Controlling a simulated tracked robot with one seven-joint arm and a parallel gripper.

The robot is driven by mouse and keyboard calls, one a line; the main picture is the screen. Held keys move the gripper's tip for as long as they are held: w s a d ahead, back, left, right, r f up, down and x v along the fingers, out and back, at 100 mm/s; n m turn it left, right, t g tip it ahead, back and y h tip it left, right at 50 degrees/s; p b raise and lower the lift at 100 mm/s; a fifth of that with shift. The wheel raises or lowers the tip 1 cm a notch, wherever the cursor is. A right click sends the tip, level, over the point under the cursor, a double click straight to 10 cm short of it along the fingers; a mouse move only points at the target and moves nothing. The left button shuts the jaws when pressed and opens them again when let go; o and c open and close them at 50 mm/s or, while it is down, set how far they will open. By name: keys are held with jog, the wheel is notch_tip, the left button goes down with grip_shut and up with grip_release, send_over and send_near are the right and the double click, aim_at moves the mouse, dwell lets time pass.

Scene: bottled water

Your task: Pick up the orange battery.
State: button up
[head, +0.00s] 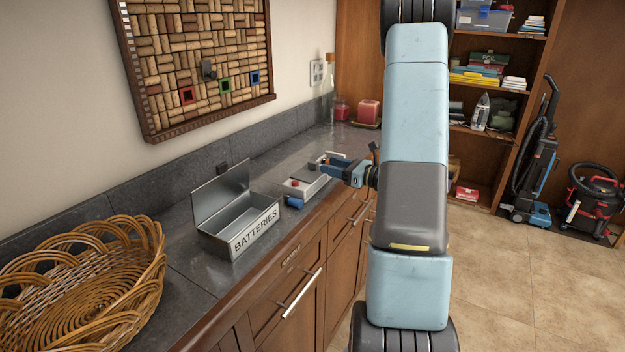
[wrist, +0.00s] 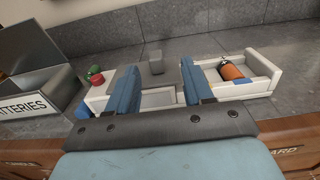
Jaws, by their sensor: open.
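The orange battery (wrist: 231,72), with a dark end, lies in a white tray (wrist: 262,84) on the right of the wrist view. I cannot make it out in the head view. My gripper (wrist: 160,72) is open, with its two blue fingers apart and nothing held between them. The battery is to the right of the right finger, outside the gap. In the head view my gripper (head: 335,164) is over the counter near the small white trays.
A metal box (head: 237,222) labelled BATTERIES stands open on the counter (head: 185,262). A blue cylinder (head: 294,202) lies beside it. A wicker basket (head: 85,285) is at the near left.

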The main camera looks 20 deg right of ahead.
aim_at(318, 163)
jog(key=shift+a+x, duration=0.15)
jog(key=shift+x, duration=1.6)
jog(key=shift+a+x, duration=0.15)
jog(key=shift+x, duration=1.55)
jog(key=shift+s+f, duration=0.1)
jog(key=shift+s, duration=0.05)
jog(key=shift+c, duration=0.3)
grip_shut()
